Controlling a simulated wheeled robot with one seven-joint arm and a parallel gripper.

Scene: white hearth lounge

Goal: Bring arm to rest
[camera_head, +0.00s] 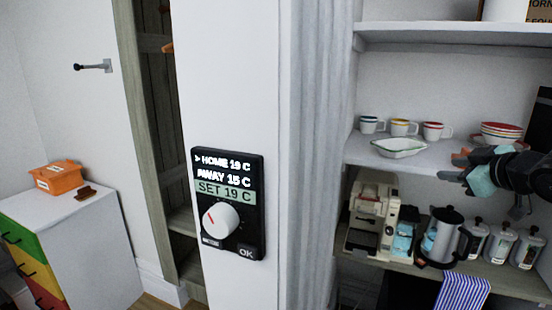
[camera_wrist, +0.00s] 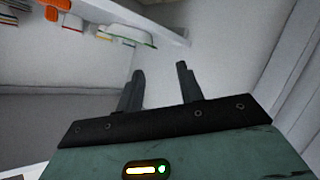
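My gripper (camera_head: 458,166) is at the right of the head view, in front of the shelves, pointing left. It also shows in the wrist view (camera_wrist: 160,68), where its two dark fingers stand apart with nothing between them. The green gripper body fills the lower part of that view. Pale wall surfaces lie beyond the fingers. My gripper appears clear of the shelf items, though its exact distance from them cannot be told.
A black thermostat (camera_head: 255,215) is on the white wall, reading SET 19 C. The shelf (camera_head: 350,150) holds cups and a green-rimmed dish (camera_head: 400,148). Below stand a coffee machine (camera_head: 372,222), a kettle (camera_head: 445,240) and jars. An orange box (camera_head: 57,179) sits on a drawer unit at left.

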